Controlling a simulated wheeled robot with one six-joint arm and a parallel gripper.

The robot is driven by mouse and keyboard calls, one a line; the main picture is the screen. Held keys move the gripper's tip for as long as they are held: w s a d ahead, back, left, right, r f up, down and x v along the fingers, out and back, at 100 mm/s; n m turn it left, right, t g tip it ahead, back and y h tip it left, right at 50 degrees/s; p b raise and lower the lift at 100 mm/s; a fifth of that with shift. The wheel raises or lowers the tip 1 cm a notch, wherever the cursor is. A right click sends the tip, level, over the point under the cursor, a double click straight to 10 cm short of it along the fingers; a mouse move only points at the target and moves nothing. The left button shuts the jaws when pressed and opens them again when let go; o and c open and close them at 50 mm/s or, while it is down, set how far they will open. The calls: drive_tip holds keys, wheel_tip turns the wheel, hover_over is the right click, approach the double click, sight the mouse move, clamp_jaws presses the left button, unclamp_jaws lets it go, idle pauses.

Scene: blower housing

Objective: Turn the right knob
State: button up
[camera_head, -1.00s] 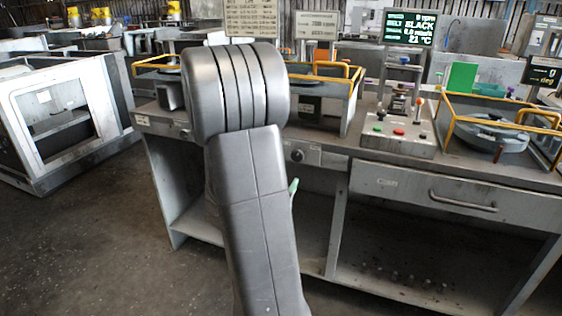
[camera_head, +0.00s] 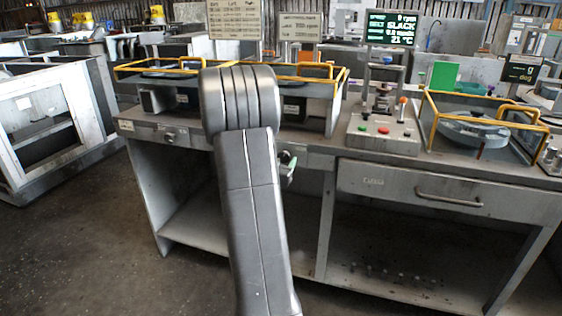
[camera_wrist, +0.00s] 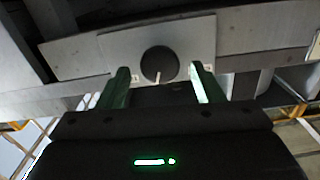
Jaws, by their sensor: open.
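The right knob (camera_wrist: 159,64) is a round dark knob on a pale metal plate (camera_wrist: 190,42) on the bench front, seen close in the wrist view. A short light mark shows at its lower edge. My gripper (camera_wrist: 160,68) is open. One green fingertip is on each side of the knob, with visible gaps; contact cannot be told. In the head view my gripper (camera_head: 288,168) is mostly hidden behind my arm, at the bench front. The right knob is hidden or too unclear there. The left knob (camera_head: 170,136) shows on the front panel left of my arm.
The bench top holds yellow-railed fixtures (camera_head: 480,108), a button box (camera_head: 382,130) and a display (camera_head: 391,27). A drawer with a handle (camera_head: 449,198) is right of my arm. An open shelf lies below.

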drive_tip(key=shift+w, duration=0.2)
drive_tip(key=shift+c, duration=0.2)
drive_tip(key=c, duration=0.9)
drive_tip(key=shift+f+b, duration=0.1)
drive_tip(key=shift+b, duration=0.35)
drive_tip(key=m+b, duration=0.3)
drive_tip(key=shift+d+f, duration=0.1)
drive_tip(key=shift+f, duration=0.05)
drive_tip(key=m+b, duration=0.2)
drive_tip(key=m, duration=0.1)
drive_tip(key=shift+b, duration=0.4)
drive_tip(key=m+b, duration=0.4)
drive_tip(key=m, duration=0.1)
drive_tip(key=shift+s+d+m, duration=0.1)
drive_tip(key=shift+m, duration=0.2)
